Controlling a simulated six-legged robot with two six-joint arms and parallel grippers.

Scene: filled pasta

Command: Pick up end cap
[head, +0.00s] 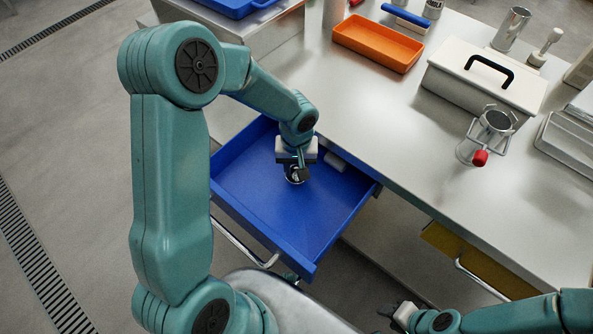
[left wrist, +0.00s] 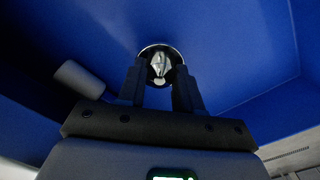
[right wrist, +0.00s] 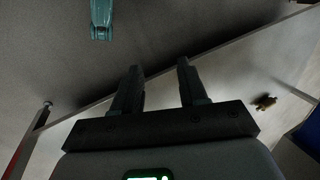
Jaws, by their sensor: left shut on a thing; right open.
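The end cap (left wrist: 160,62) is a small round metallic piece with a shiny inner part. In the left wrist view it sits between the fingertips of my left gripper (left wrist: 160,80), which is shut on it. In the head view my left gripper (head: 299,165) points down into the open blue drawer (head: 270,218), with the end cap (head: 295,177) at its tips, low over or on the drawer floor; I cannot tell which. My right gripper (right wrist: 157,75) is open and empty, away from the drawer; in the head view it shows at the bottom (head: 390,312).
A pale cylinder (left wrist: 80,79) lies in the drawer beside my left gripper. The drawer walls stand around the gripper.

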